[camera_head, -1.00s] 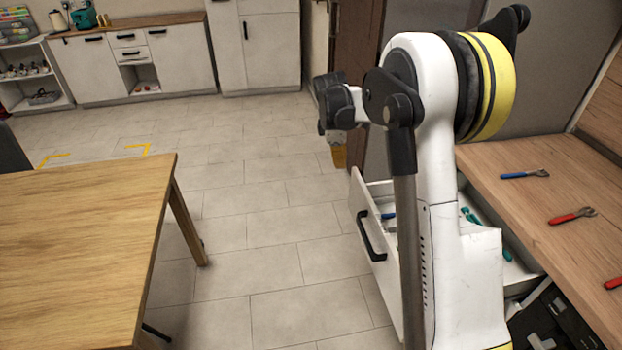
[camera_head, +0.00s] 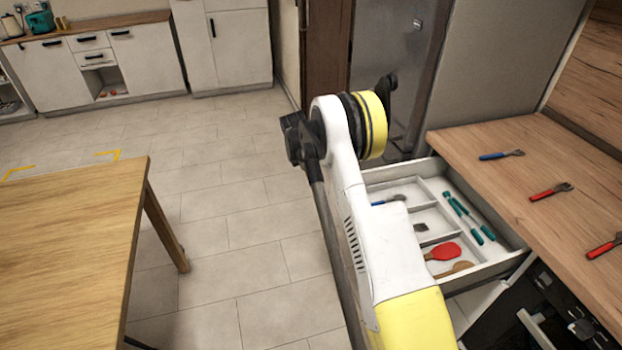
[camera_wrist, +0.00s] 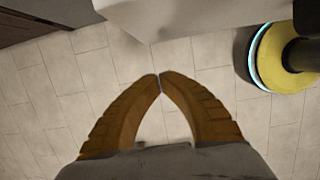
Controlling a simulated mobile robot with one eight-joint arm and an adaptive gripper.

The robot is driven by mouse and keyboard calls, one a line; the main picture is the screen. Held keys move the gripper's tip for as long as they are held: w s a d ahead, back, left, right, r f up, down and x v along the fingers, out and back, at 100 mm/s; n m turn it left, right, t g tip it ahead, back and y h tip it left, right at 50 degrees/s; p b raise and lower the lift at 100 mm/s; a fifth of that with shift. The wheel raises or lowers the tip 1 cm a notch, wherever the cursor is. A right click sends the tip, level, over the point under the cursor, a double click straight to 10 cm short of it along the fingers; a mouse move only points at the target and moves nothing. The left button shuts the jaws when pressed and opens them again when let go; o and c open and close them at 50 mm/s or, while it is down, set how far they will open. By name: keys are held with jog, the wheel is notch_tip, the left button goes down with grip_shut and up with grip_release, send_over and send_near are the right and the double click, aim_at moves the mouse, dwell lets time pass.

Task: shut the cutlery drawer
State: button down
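The cutlery drawer (camera_head: 488,268) is pulled out from under the wooden worktop in the head view. Its white divided inside shows teal-handled tools, a red spoon, a wooden utensil and a blue-handled piece. Its front and handle are hidden behind my arm. My gripper is hidden in the head view. In the wrist view my gripper (camera_wrist: 160,77) points over the floor, its two orange-brown fingers meeting at the tips with nothing between them. A pale surface lies at the top of that view; I cannot tell whether it is the drawer.
The worktop (camera_head: 480,145) on the right carries a blue-handled tool (camera_head: 500,155) and two red-handled ones. A wooden table (camera_head: 70,230) stands at the left. Tiled floor (camera_head: 230,220) lies clear between them. White cabinets (camera_head: 140,65) line the far wall.

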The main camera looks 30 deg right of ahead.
jog(key=d, duration=0.1)
jog(key=d+f+b, duration=0.1)
jog(key=d, duration=0.1)
jog(key=s+d+f+b, duration=0.1)
jog(key=shift+d, duration=0.15)
